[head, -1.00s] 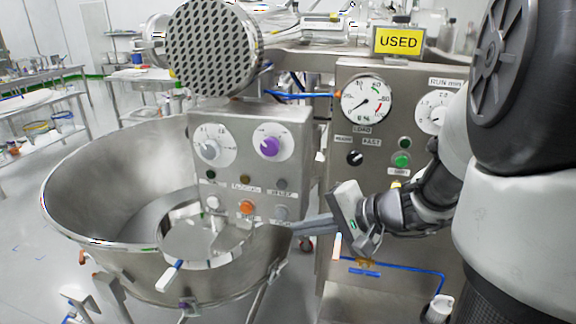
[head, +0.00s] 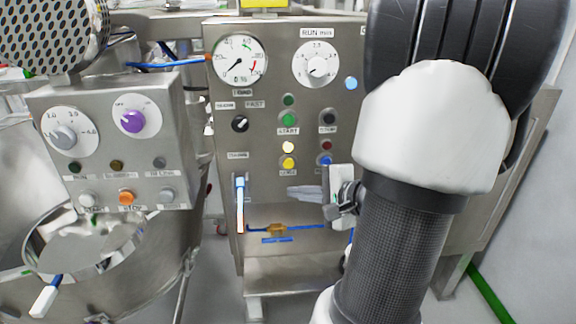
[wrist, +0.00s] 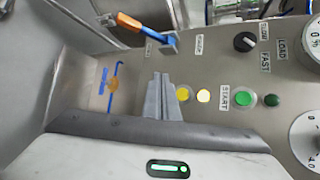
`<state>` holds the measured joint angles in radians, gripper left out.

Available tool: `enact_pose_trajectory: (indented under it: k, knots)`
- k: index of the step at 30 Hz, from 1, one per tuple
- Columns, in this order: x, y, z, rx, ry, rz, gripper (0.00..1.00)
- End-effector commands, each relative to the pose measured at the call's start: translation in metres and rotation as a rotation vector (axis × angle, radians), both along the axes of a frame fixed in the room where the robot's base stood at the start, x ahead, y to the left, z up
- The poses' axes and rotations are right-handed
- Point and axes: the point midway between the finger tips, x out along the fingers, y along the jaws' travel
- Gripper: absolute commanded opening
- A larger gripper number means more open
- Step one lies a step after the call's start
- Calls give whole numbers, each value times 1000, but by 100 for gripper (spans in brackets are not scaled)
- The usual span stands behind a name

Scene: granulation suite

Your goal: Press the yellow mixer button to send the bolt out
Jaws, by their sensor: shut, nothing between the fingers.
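The yellow button (head: 289,163) is on the steel mixer panel (head: 270,110), below a glowing pale-yellow lamp (head: 288,147). It also shows in the wrist view (wrist: 183,93), with the lamp (wrist: 204,96) to its right. My gripper (head: 291,192) is shut and empty, a little below the yellow button in the head view. In the wrist view its closed fingertips (wrist: 160,77) are just left of the button and partly crowd its edge. I cannot tell whether they touch the panel. I cannot make out a bolt.
A green START button (head: 288,119) and a black knob (head: 240,124) are above. The grey control box (head: 110,140) and steel bowl (head: 150,265) are farther left.

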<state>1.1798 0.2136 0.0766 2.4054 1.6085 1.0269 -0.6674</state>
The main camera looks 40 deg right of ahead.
Motion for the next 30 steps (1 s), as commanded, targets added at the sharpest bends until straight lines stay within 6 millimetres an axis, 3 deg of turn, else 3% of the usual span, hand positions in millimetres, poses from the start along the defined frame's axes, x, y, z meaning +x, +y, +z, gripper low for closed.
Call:
enact_pose_trajectory:
  k: [8,21,30]
  knots:
    - [11,-6,2,0,0,2,0]
    - [62,-37,-2,-2,0,3,0]
    - [75,-45,0,0,1,2,0]
